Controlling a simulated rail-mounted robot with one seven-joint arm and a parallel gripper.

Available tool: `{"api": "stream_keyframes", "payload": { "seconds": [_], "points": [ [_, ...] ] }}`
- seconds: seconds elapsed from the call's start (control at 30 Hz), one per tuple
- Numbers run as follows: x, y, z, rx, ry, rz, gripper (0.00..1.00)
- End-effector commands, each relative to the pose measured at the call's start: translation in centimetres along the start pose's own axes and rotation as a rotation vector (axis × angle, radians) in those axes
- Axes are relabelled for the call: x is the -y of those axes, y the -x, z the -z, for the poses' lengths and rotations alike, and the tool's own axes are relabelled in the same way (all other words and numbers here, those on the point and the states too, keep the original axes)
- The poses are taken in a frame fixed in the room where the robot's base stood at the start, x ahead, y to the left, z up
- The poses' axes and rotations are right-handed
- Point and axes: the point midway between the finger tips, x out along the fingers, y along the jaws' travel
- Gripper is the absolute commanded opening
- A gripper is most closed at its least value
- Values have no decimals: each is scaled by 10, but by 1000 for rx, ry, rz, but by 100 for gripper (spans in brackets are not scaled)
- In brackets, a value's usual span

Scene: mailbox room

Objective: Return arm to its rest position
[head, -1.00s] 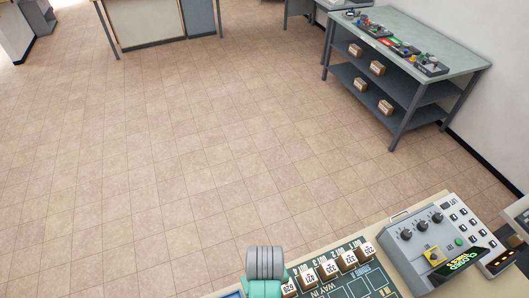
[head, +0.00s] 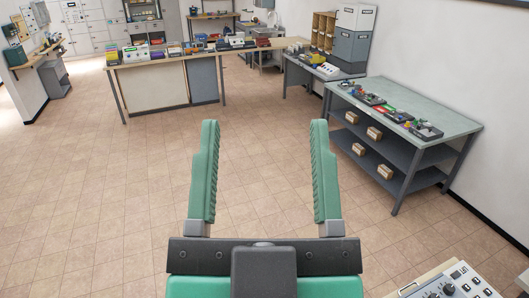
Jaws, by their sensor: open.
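My gripper (head: 264,128) is in the head view at the bottom centre, with its two green ridged fingers pointing up in the picture. The fingers stand wide apart, and only tiled floor shows between them. It is open, empty and touches nothing that I can see. The rest of my arm is mostly out of view below the green and black gripper body.
A grey control box (head: 455,284) with knobs shows at the bottom right. A workbench (head: 455,122) with shelves and small boxes stands at the right. A long counter (head: 150,88) stands at the back. The tiled floor (head: 110,190) between is clear.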

Motion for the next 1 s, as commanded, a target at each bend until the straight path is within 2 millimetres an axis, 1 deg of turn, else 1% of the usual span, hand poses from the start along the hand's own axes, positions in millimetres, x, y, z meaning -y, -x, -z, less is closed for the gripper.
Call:
{"api": "stream_keyframes", "payload": {
  "seconds": [0.13,0.23,0.27,0.43,0.5,0.57,0.67,1.0],
  "points": [
    [0,-1,0,4,1,0,62],
    [0,-9,11,5,-2,1,62],
    [0,-14,17,5,-3,1,62],
    [1,-48,65,6,-19,5,62],
    [2,-56,78,7,-25,6,62],
    [2,-57,78,7,-28,7,62],
    [2,-53,72,8,-28,7,62],
    [2,-52,72,8,-28,7,62]
  ]
}}
